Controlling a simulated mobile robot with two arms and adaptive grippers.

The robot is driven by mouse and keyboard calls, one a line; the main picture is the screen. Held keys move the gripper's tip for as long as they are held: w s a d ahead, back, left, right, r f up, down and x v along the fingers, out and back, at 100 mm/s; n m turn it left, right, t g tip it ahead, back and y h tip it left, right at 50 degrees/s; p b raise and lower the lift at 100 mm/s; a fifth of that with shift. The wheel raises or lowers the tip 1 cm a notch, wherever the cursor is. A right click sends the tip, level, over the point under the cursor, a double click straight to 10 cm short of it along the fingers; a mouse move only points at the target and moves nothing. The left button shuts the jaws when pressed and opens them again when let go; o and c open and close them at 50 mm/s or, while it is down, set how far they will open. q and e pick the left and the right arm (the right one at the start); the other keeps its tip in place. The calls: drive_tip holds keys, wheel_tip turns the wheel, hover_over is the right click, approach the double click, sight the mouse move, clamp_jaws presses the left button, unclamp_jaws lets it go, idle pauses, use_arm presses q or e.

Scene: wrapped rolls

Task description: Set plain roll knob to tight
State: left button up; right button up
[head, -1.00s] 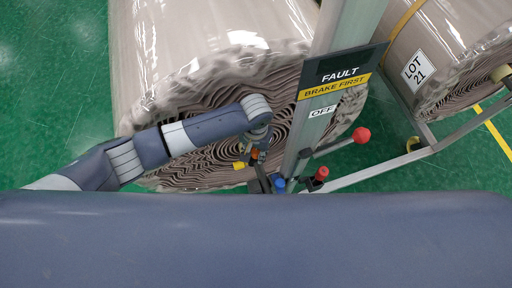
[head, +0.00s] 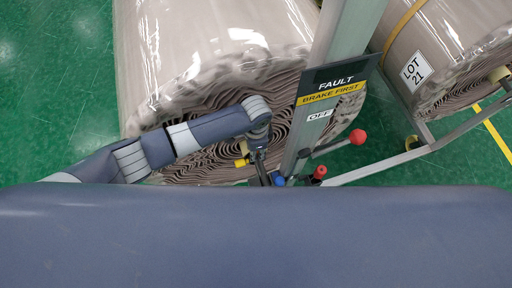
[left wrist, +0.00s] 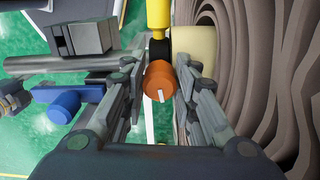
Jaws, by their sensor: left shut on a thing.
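The plain roll (head: 215,75), a large wrapped beige roll with no label showing, stands behind a metal post (head: 345,40). An orange knob (left wrist: 159,82) with a white pointer mark shows in the left wrist view, beside the roll's wavy layered end (left wrist: 245,60). The mark points roughly downward in that view. My left gripper (left wrist: 160,70) has a finger on each side of the knob and is shut on it. In the head view my left gripper (head: 262,170) is at the roll's end, left of the post, and hides the knob. My right gripper is not in view.
A sign (head: 335,83) reads FAULT, BRAKE FIRST, with an OFF label (head: 319,115) below. A red-tipped lever (head: 358,137), a red knob (head: 320,172), a blue knob (head: 278,180) and a yellow part (head: 241,163) are close by. A LOT 21 roll (head: 440,50) stands right.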

use_arm(q)
drive_tip(key=shift+m, duration=1.3)
drive_tip(key=o, duration=1)
drive_tip(key=shift+o, duration=0.2)
drive_tip(key=shift+r, duration=0.1)
wheel_tip(320, 180, up, 12)
